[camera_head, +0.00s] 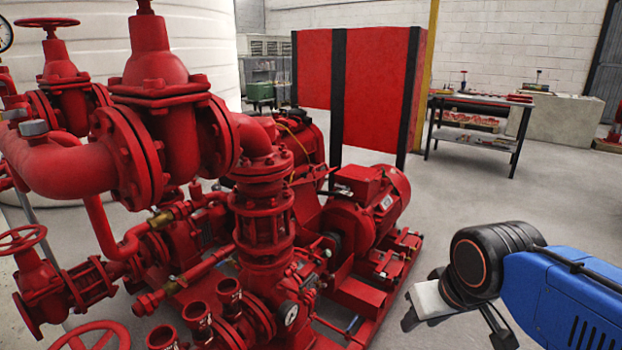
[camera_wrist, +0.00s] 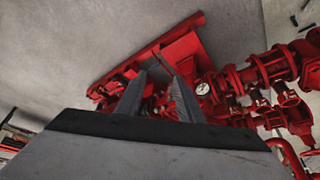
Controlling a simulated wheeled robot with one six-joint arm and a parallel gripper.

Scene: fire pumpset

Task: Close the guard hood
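The red pumpset (camera_head: 265,215) fills the left and middle of the head view, with its motor (camera_head: 375,205) on the right side of the red base frame (camera_head: 385,270). I cannot clearly pick out the guard hood among the red parts around the coupling between pump and motor. My gripper (camera_head: 452,325) is in front of and to the right of the base frame, apart from it. In the wrist view, the two dark fingers of my gripper (camera_wrist: 160,82) stand apart with nothing held between them. They point toward the red pumpset (camera_wrist: 185,60), which appears tilted; the fingers hide part of it.
Red pipes and valves (camera_head: 155,100) crowd the left. A red panel with black posts (camera_head: 355,90) stands behind the motor. A workbench (camera_head: 480,110) with small items is at the back right, beside a concrete block (camera_head: 565,130). The floor (camera_head: 480,200) right of the pumpset is clear.

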